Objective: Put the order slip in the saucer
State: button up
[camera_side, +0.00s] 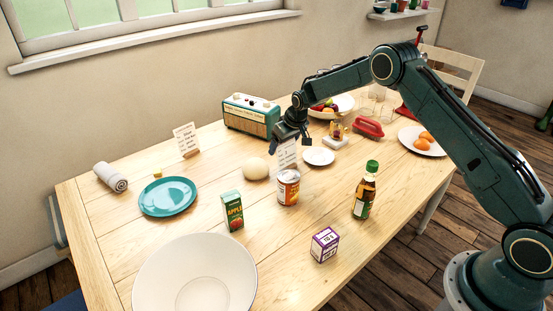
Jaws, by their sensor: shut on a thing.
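The order slip (287,156) is a white paper with dark writing. It hangs upright below my gripper (290,141), which is shut on its top edge. The slip's lower end shows just behind the can, and I cannot tell whether it touches the table. The saucer (318,156) is a small white dish on the table, just right of the slip. It looks empty, and the slip appears beside it rather than over it.
A can (288,188) stands in front of the slip and a pale round object (256,169) lies to its left. A brown bottle (364,193), a small figure on a stand (336,134) and a red-handled item (368,127) are right of it. A radio (250,116) stands behind.

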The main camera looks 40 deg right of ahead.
jog(key=shift+f, duration=0.1)
jog(key=o, duration=1.3)
jog(key=shift+v, duration=6.1)
jog(key=shift+w, duration=0.1)
